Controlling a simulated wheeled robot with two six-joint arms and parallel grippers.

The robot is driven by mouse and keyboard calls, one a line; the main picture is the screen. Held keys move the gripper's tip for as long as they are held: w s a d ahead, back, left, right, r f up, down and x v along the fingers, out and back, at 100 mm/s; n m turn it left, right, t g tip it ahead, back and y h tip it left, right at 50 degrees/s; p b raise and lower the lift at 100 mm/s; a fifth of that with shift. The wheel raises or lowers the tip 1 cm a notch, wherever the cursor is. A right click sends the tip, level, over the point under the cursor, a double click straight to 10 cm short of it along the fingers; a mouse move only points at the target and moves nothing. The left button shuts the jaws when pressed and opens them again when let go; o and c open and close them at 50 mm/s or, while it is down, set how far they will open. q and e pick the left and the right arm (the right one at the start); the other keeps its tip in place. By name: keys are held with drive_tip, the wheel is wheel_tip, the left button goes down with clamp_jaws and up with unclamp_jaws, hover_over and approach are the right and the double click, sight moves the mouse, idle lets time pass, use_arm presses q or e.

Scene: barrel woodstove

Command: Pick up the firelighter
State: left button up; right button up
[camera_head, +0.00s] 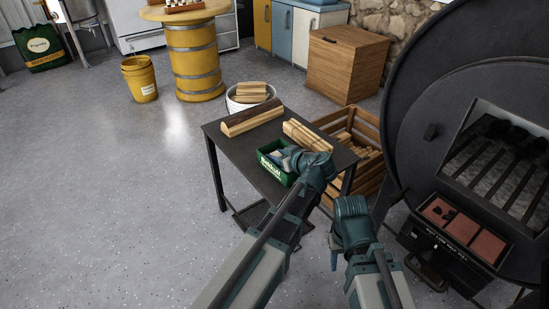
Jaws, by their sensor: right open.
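A small green box (270,166) with white lettering stands at the front of the dark side table (228,160). I cannot make out a separate firelighter; the box's inside is largely hidden by my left gripper (282,158). That gripper points down at the box's opening, and my wrist covers its jaws, so I cannot tell whether it holds anything. My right gripper (336,250) hangs lower and to the right, in front of the table and apart from the box. It is open and appears empty.
Split logs (252,120) and a bundle of sticks (306,135) lie on the table behind the box. A wooden crate of firewood (364,138) stands right of it. The black barrel stove (420,100) fills the right side.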

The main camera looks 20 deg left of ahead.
sight(276, 154)
use_arm(q)
clamp_jaws()
drive_tip(key=shift+r, duration=0.15)
wheel_tip(276, 154, up, 10)
drive_tip(key=p, duration=1)
